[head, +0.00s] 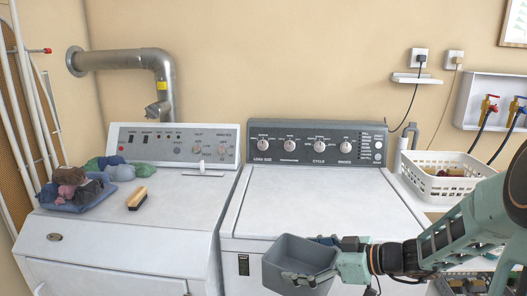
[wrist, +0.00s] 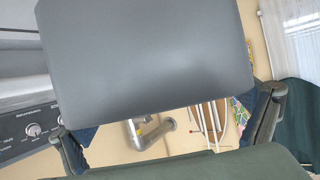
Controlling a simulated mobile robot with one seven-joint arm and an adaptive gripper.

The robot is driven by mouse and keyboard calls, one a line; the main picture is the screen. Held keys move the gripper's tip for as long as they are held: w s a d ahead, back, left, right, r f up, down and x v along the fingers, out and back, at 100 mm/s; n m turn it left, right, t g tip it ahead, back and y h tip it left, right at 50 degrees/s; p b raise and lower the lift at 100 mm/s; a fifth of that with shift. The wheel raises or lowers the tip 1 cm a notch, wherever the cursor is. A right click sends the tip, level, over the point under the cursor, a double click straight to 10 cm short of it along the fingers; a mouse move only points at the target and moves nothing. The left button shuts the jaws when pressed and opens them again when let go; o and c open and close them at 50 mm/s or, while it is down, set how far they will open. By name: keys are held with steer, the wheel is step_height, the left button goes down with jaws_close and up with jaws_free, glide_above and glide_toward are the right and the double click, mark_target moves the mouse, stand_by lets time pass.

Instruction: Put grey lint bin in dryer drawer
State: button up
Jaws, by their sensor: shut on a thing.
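The grey lint bin (head: 299,262) is an open-topped box held in front of the right machine in the head view. My gripper (head: 315,260) is shut on it at its right side. In the wrist view the bin (wrist: 145,50) fills the upper middle, with my gripper's fingers (wrist: 168,140) on either side below it. The dryer (head: 110,250) stands at the left with a control panel and a metal vent duct behind it. A dryer drawer cannot be made out in either view.
The right machine (head: 325,200) has a flat, clear white top. On the dryer top lie a brush (head: 137,198), a small pile of clothes (head: 75,188) and a small white object (head: 202,167). A white basket (head: 441,178) stands at the right. A silver duct (head: 125,60) runs along the wall.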

mark_target(319, 266)
steer(key=shift+m+t, duration=0.5)
steer(key=d, duration=0.1)
steer(key=s+d, duration=0.1)
steer(key=d, duration=0.1)
steer(key=d+f+p, duration=0.1)
steer(key=shift+s+d, duration=0.25)
step_height(319, 266, up, 10)
steer(key=p, duration=1.6)
steer(key=shift+a+f, duration=0.1)
steer(key=shift+a, duration=0.05)
steer(key=shift+w, duration=0.1)
